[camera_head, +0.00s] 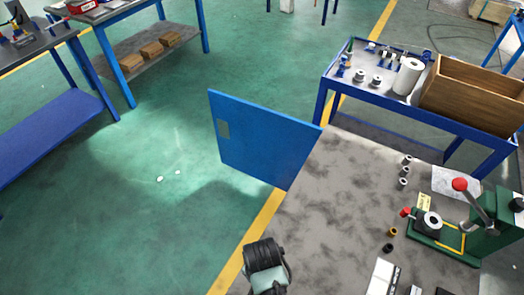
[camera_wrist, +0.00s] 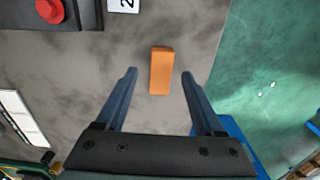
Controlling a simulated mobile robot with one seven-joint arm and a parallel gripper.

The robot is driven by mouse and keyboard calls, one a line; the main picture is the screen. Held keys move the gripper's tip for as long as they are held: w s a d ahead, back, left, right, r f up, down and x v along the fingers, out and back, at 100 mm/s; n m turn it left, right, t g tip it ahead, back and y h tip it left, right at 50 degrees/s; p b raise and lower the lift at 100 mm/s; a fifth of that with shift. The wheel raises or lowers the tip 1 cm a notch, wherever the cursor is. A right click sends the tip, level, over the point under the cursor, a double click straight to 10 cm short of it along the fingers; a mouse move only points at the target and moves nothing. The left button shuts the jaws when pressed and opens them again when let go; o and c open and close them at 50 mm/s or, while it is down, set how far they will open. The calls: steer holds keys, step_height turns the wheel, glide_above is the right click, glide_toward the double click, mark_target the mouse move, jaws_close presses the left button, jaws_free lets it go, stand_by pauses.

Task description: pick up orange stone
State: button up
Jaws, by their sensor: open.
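The orange stone (camera_wrist: 161,71) is a small upright-looking rectangular block in the wrist view, on the grey stained tabletop (camera_wrist: 85,75). My gripper (camera_wrist: 159,72) is open, with one finger to the left and one to the right of the stone in the picture. Gaps show on both sides, so neither finger appears to touch it. The height of the fingers above the stone is hard to tell. In the head view the stone does not show; a dark part of my arm (camera_head: 266,262) stands at the bottom middle over the table's edge.
A dark box with a red knob (camera_wrist: 49,10) lies at the wrist view's upper left, beside a numbered white card (camera_wrist: 124,5). A green press (camera_head: 484,235) and small metal parts stand on the table's right in the head view. A blue panel (camera_head: 262,140) adjoins the table.

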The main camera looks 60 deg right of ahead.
steer(key=shift+f, duration=0.55)
jaws_close()
steer(key=shift+r, duration=0.1)
step_height(320, 180, up, 10)
steer(key=p, duration=0.1)
stand_by(0.3)
